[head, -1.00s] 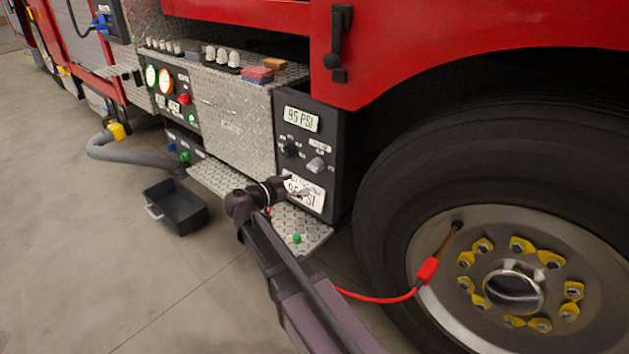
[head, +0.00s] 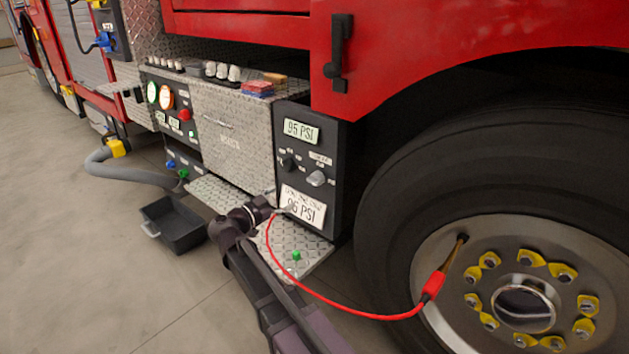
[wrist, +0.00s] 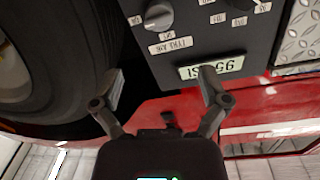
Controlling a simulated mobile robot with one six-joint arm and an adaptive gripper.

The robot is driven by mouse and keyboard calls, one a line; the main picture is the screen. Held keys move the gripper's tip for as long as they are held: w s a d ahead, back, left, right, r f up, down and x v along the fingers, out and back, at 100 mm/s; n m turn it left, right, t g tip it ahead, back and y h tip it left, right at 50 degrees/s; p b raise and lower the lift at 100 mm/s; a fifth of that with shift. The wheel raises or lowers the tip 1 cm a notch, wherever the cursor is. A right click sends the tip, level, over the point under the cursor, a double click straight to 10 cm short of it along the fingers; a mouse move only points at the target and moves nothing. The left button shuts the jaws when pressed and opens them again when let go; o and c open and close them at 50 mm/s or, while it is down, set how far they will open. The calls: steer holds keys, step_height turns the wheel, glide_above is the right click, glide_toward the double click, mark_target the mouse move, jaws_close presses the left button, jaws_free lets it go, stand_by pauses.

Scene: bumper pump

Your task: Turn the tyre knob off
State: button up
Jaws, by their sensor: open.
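A dark panel (head: 337,190) beside the front wheel holds a grey knob (head: 316,178) under a small white label and a black knob (head: 288,163) to its left. In the wrist view, where the panel appears upside down, the grey knob (wrist: 158,15) is at the top, its pointer beside small labels too blurred to read surely. The black knob (wrist: 240,4) is cut off by the top edge.
A red hose (head: 350,309) runs from near my gripper to the wheel valve. The big tyre (head: 400,200) stands close on the right. A tread-plate step (head: 300,255) juts out below the panel. A black tray (head: 180,225) lies on the floor left. A "95 PSI" display (head: 300,132) is above the knobs.

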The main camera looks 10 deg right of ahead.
mark_target(310, 181)
steer(key=x, duration=1.3)
steer(key=shift+w+f, duration=0.1)
steer(key=c, duration=1.1)
